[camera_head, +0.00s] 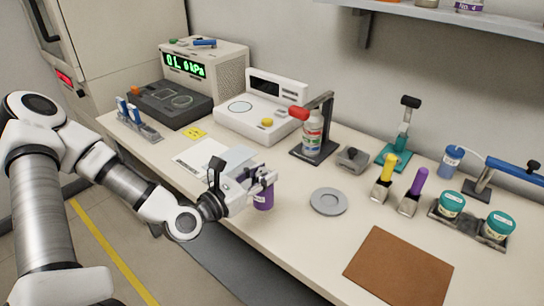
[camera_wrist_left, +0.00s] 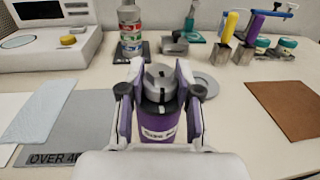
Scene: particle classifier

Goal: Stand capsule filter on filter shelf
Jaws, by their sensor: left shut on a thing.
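My left gripper (camera_head: 260,181) is shut on a purple cylinder with a grey cap, which looks like the capsule filter (camera_head: 264,200). It holds it upright near the front edge of the bench. In the left wrist view the filter (camera_wrist_left: 158,117) sits between the two fingers, its white label partly readable as "Size No". Whether its base touches the bench cannot be told. The wall shelf (camera_head: 440,14), which looks like the filter shelf, runs along the top right with several containers partly cut off by the frame. My right gripper is not in view.
A round grey plate (camera_head: 328,202) lies right of the filter, and a brown mat (camera_head: 398,267) further right. A bottle stand (camera_head: 313,140), yellow and purple handled tools (camera_head: 411,193) and teal-lidded jars (camera_head: 451,204) stand behind. Bare bench (camera_head: 290,225) lies between.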

